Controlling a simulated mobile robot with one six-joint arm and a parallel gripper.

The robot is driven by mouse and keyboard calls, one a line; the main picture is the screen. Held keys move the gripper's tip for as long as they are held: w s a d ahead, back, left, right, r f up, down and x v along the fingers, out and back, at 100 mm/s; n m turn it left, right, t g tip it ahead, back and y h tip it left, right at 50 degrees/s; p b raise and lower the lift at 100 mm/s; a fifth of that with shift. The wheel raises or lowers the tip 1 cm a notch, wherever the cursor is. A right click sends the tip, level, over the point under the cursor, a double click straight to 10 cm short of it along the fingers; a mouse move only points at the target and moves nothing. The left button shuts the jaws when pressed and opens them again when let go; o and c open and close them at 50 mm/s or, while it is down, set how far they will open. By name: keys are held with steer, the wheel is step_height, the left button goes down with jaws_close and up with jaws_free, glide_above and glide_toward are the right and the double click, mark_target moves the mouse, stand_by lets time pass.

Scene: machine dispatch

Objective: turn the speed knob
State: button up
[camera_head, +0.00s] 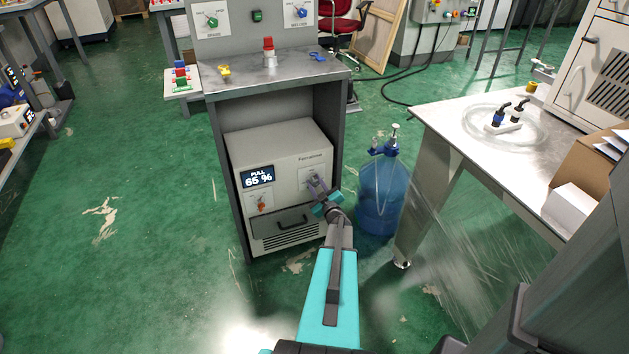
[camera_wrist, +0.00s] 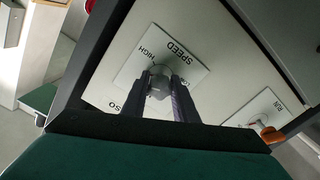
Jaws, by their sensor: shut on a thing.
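The speed knob (camera_wrist: 159,84) sits on a white plate marked SPEED (camera_wrist: 183,57), with HIGH at one side, in the wrist view. My gripper (camera_wrist: 160,88) is shut on the knob, with one finger on each side of it. The knob's pointer is mostly hidden between the fingers. In the head view my gripper (camera_head: 318,186) reaches the front of the grey machine (camera_head: 280,149), at its upper right, and covers most of the knob there. The machine's display (camera_head: 257,176) reads PULL 65 %.
An orange-red switch (camera_head: 262,206) sits on the RUN plate at the left of the machine front, above a drawer handle (camera_head: 296,220). The machine stands inside a grey bench frame (camera_head: 222,165). A blue water bottle (camera_head: 381,195) stands close on the right, near a metal table (camera_head: 455,125).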

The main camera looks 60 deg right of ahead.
steer(key=shift+w+a+m+p, duration=0.1)
steer(key=shift+m+p, duration=0.5)
steer(key=shift+m, duration=0.4)
steer(key=o, duration=1.1)
steer(key=shift+c, duration=0.2)
steer(key=v, duration=1.4)
steer(key=shift+w, duration=0.1)
